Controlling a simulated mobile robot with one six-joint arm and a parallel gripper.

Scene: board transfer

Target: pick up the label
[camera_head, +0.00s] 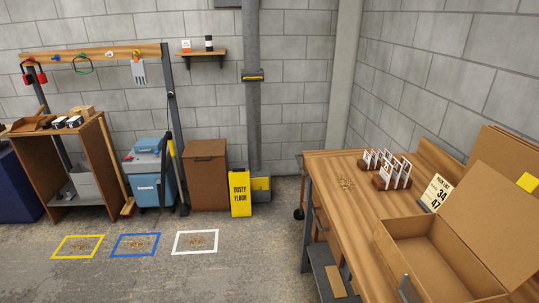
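Several white cards stand upright in wooden holders on the workbench at the right; they look like labels (391,171). Small dark marks or numbers on them are too small to read surely. A pale card (436,193) headed with words like "pick list" and showing 34 and 47 leans near the open box. I cannot tell which of these is the label meant.
A yellow "dusty floor" sign (240,193) stands on the floor. Yellow, blue and white squares (195,242) mark the floor at left. The middle floor is clear.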

